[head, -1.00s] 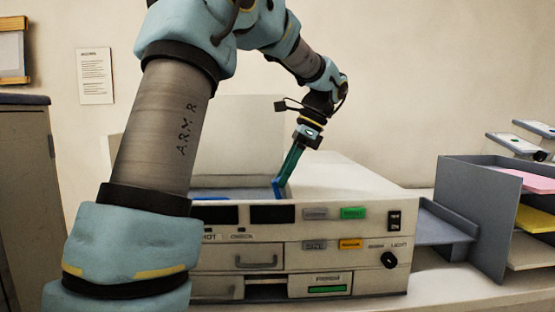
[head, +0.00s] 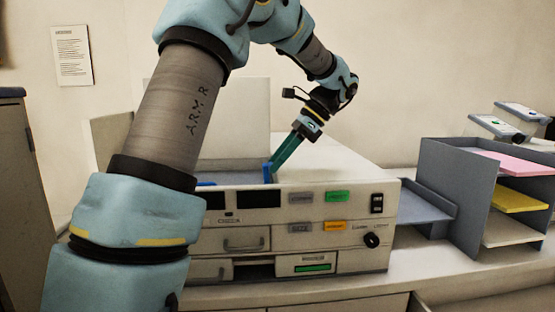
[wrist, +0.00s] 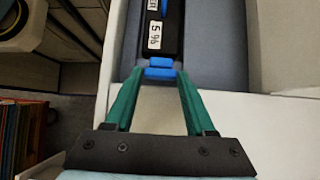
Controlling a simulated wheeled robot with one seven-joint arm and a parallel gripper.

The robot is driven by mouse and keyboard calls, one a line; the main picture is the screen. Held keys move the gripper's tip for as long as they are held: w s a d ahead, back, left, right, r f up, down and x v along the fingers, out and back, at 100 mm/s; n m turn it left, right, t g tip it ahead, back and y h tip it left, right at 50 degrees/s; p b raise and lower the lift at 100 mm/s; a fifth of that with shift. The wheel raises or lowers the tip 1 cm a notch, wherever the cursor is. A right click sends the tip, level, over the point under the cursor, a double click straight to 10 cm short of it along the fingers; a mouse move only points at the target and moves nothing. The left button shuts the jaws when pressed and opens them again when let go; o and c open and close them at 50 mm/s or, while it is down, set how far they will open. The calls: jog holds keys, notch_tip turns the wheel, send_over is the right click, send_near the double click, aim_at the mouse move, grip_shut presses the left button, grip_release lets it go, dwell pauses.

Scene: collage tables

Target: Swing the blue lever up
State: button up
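The machine (head: 300,255) is a cream box with panels and buttons on its front and a recessed grey top at the left. The blue lever (head: 268,172) stands by the recess, at the tips of my gripper (head: 274,172). In the wrist view, the green fingers of my gripper (wrist: 160,75) stand apart on either side of the blue lever (wrist: 160,72). Their tips seem to meet its sides, with no clear gap. Part of the lever is hidden by the fingers in the head view.
A black part with a white "596" label (wrist: 154,35) lies just beyond the lever. A grey sorter (head: 470,205) with coloured paper stands to the right. An upright cream panel (head: 235,110) rises behind the recess.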

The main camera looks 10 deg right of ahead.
jog(key=o, duration=0.4)
jog(key=b+v, duration=0.2)
jog(key=v, duration=0.8)
jog(key=shift+d+r, duration=0.25)
jog(key=shift+r, duration=0.05)
jog(key=shift+s, duration=0.1)
